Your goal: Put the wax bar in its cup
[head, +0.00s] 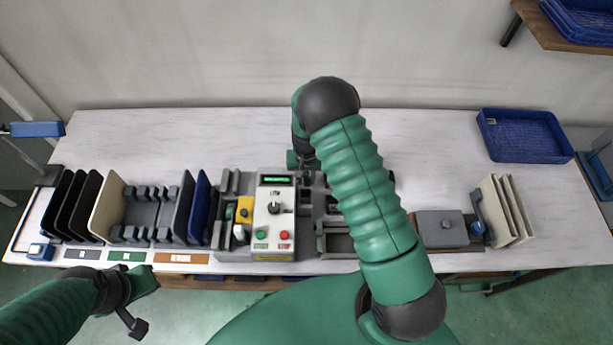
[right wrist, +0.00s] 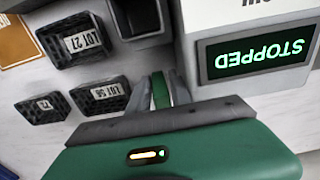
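My right gripper (head: 304,165) is behind the control box in the head view, partly hidden by my own arm. In the right wrist view its grey fingers (right wrist: 162,82) stand close around a narrow green bar (right wrist: 160,92), which looks like the wax bar. The bar appears held between them, above the work surface. A dark square open cup (right wrist: 138,17) lies just beyond the fingertips, apart from the bar; I cannot tell for certain that it is the bar's cup. My left gripper (head: 133,305) is empty, its fingers spread, in front of the table's left front edge.
The control box (head: 273,220) with a display reading STOPPED (right wrist: 260,50) stands close to the right gripper. Several black lot boxes (right wrist: 80,40) lie nearby. Upright panels (head: 75,205) stand at left; a blue basket (head: 523,135) is at back right.

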